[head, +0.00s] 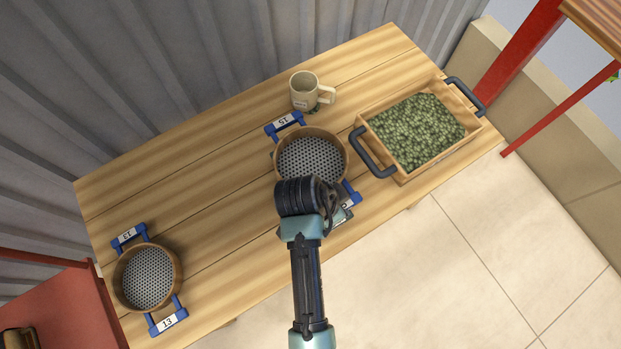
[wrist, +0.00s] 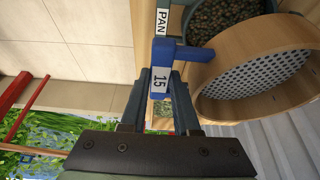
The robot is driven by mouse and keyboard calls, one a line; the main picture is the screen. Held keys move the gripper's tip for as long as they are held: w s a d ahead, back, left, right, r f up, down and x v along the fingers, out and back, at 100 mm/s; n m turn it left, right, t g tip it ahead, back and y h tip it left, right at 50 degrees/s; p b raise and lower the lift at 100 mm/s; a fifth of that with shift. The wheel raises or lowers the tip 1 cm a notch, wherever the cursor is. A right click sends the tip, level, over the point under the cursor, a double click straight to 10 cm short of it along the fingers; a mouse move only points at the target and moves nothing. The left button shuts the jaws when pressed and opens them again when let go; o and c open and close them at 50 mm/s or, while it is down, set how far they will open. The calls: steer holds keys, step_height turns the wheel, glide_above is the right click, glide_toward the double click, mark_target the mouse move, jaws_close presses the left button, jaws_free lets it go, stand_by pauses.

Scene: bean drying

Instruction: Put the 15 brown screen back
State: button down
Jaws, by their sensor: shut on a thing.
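The brown round screen labelled 15 (head: 337,140) has a wooden rim, a grey perforated mesh and blue handles. It is right of the table's middle in the head view, and its rim and mesh fill the right of the wrist view (wrist: 218,98). My gripper (head: 338,206) is shut on its near blue handle, marked 15 (wrist: 160,52). The mesh looks empty. A dark green pan labelled PAN (wrist: 162,20), with beans in it, shows beside and partly behind the screen. My arm hides the screen's near edge in the head view.
A similar screen labelled 13 (head: 176,282) lies at the table's left end. A beige mug (head: 303,97) stands behind screen 15. A wooden crate of green beans (head: 398,178) with dark handles is close on its right. The wooden table (head: 210,185) is clear between the two screens.

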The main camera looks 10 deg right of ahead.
steer(key=shift+f+p, duration=0.35)
steer(key=shift+f, duration=4.4)
steer(key=c, duration=0.7)
jaws_free()
steer(key=shift+o, duration=0.2)
steer(key=shift+f, duration=0.15)
